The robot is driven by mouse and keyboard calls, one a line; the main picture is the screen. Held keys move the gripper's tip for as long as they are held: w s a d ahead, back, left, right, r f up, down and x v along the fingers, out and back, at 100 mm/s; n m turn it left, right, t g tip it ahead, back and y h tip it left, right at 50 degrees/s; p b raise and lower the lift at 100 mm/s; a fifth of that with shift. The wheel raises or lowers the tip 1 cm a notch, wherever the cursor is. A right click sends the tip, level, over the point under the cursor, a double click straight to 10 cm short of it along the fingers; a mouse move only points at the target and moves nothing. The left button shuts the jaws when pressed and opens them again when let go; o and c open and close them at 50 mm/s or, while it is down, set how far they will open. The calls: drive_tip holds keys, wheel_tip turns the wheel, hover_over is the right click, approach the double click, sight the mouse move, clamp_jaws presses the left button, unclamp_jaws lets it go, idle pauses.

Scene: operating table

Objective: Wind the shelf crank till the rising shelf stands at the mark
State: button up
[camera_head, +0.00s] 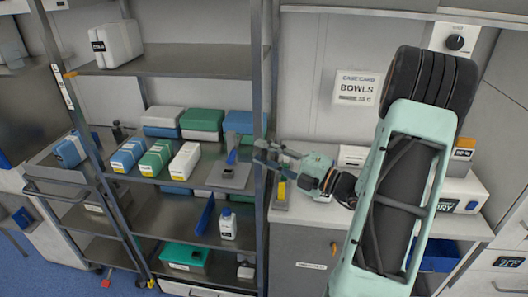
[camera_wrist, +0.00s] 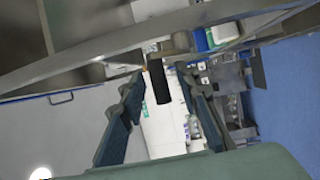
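The rack's upper shelf (camera_head: 165,64) carries a white box and has an orange pointer (camera_head: 71,75) at its left front corner. A pale marked strip (camera_head: 63,88) is fixed to the left post just beside and below the pointer. My gripper (camera_head: 268,155) is at the rack's right front post, with its fingers pointing left. In the wrist view a dark cylindrical handle (camera_wrist: 160,86), apparently the crank's grip, shows between the open fingers. I cannot tell whether either finger touches it. In the head view the crank is not clearly distinguishable near the fingers and post.
The rack's middle shelf (camera_head: 205,182) holds several boxes, and a white bottle (camera_head: 228,224) stands lower down. The right post (camera_head: 258,110) is close to my fingers. A counter (camera_head: 300,213) with a yellow-marked item (camera_head: 281,193) lies below my gripper.

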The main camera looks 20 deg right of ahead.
drive_tip(key=shift+w+a, duration=0.1)
drive_tip(key=shift+w, duration=0.05)
drive_tip(key=shift+c, duration=0.4)
clamp_jaws()
drive_tip(key=shift+r, duration=0.2)
drive_tip(key=p, duration=0.1)
drive_tip(key=g+p, duration=0.1)
drive_tip(key=p, duration=0.1)
drive_tip(key=shift+w+a+r+n+h, duration=0.1)
drive_tip(key=shift+a+r+n+h, duration=0.1)
drive_tip(key=shift+r+n+h, duration=0.15)
drive_tip(key=shift+w+a+f+n+g+h+p, duration=0.1)
drive_tip(key=shift+w+a+n+g+h+p, duration=0.4)
drive_tip(key=shift+g+h, duration=0.9)
drive_tip(key=shift+w+a+f+n+g+h+p, duration=0.1)
drive_tip(key=shift+w+a+n+g+h+p, duration=0.2)
drive_tip(key=shift+a+n+g+h, duration=0.75)
drive_tip(key=shift+w+a+f+g+h+p, duration=0.1)
drive_tip(key=shift+w+a+g+h+p, duration=0.25)
drive_tip(key=shift+g+h, duration=1.4)
